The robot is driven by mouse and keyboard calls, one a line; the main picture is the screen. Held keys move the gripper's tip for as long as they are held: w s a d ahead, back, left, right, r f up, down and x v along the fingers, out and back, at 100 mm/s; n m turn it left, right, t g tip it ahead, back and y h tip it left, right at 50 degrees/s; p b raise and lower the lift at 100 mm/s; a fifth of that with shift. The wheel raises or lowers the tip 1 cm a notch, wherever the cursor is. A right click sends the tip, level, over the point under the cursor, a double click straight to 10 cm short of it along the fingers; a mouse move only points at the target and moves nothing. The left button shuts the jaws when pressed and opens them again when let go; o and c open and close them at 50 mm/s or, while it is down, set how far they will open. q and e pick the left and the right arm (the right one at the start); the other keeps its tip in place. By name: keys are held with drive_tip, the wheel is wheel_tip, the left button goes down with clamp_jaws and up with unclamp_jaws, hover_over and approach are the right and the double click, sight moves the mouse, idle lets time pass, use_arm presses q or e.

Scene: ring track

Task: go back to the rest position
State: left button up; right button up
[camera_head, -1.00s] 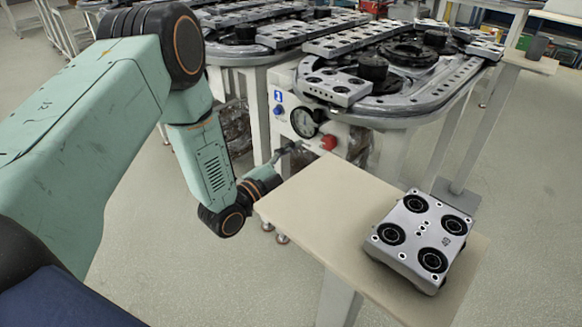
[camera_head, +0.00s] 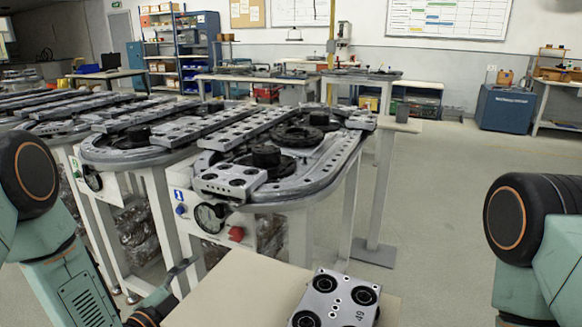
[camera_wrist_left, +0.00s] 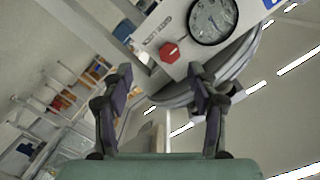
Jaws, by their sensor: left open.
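My left gripper (camera_head: 180,271) is in the lower left of the head view, small and partly cut off, in front of the ring track stand and left of the beige table (camera_head: 240,290). In the left wrist view my left gripper (camera_wrist_left: 163,82) has its two fingers apart with nothing between them. Behind the fingers are a gauge (camera_wrist_left: 212,20) and a red button (camera_wrist_left: 169,51) on a pale panel. My right arm shows only by a joint at the right edge of the head view. Its gripper is out of view.
A grey block with black rings (camera_head: 336,300) sits on the beige table at the bottom. The ring track (camera_head: 290,190) stands behind it. The red button (camera_head: 236,234) is on the track's front. Open floor (camera_head: 440,230) lies to the right.

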use_arm(q)
drive_tip(key=s+f+n+g+y, duration=0.4)
drive_tip(key=s+f+n+g, duration=0.5)
drive_tip(key=s+f, duration=0.55)
drive_tip(key=s+f+n+g, duration=0.1)
drive_tip(key=s+n+g, duration=0.1)
drive_tip(key=s, duration=0.9)
drive_tip(key=s+f+n+g+y, duration=0.1)
drive_tip(key=s+g, duration=0.4)
drive_tip(key=s, duration=0.5)
drive_tip(key=shift+s+d+f+n+y, duration=0.35)
drive_tip(key=shift+d+f+n, duration=0.1)
drive_tip(key=shift+f, duration=0.3)
